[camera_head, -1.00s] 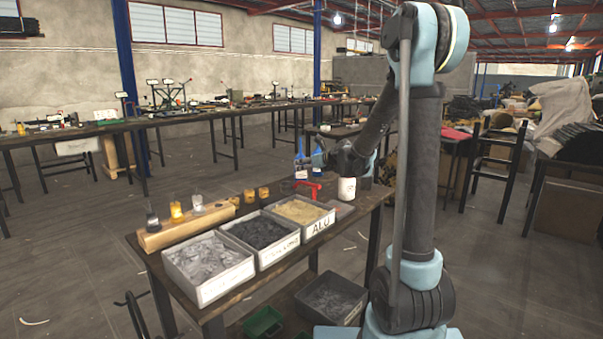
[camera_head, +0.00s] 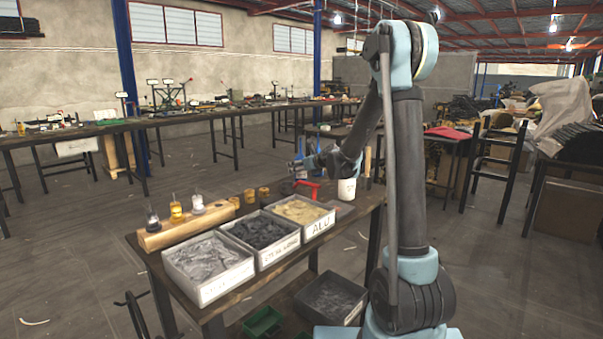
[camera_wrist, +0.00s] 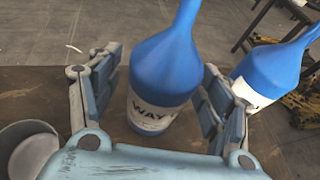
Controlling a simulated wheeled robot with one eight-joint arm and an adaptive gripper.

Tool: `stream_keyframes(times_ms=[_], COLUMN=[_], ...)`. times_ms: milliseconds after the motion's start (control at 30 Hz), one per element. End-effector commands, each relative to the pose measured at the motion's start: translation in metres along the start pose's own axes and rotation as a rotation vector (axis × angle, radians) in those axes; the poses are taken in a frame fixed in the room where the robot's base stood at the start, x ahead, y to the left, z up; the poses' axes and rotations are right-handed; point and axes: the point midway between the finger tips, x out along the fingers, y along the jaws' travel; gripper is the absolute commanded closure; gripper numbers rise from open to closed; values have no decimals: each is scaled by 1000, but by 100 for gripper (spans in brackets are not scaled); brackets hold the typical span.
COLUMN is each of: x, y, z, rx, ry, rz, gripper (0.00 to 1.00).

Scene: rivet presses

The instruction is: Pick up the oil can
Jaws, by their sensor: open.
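A blue oil can (camera_wrist: 166,62) with a white label stands upright on the bench in the wrist view. My gripper (camera_wrist: 160,82) is open, with one finger on each side of this can. The fingers look apart from it, the right one closer. A second blue can (camera_wrist: 268,72) with a white label stands to the right, outside the right finger. In the head view my gripper (camera_head: 304,165) is at the far end of the bench, and the cans are small and partly hidden behind it.
The bench (camera_head: 150,258) holds labelled grey bins (camera_head: 208,293), a wooden block (camera_head: 187,231) with small bottles, a red tool (camera_head: 307,187) and a white container (camera_head: 346,190). A round metal cup (camera_wrist: 33,150) sits left of my gripper. The bench edge is just beyond the can.

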Motion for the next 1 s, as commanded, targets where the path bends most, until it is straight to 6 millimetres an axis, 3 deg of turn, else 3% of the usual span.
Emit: stream_keyframes(times_ms=[133,300,400,767,1000], x=[0,0,0,-3,-16], y=[0,0,0,0,0], z=[0,0,0,5,37], rx=[0,0,0,0,0], ry=[0,0,0,0,0], rz=[0,0,0,0,0], gripper=[28,67,84,84,84])
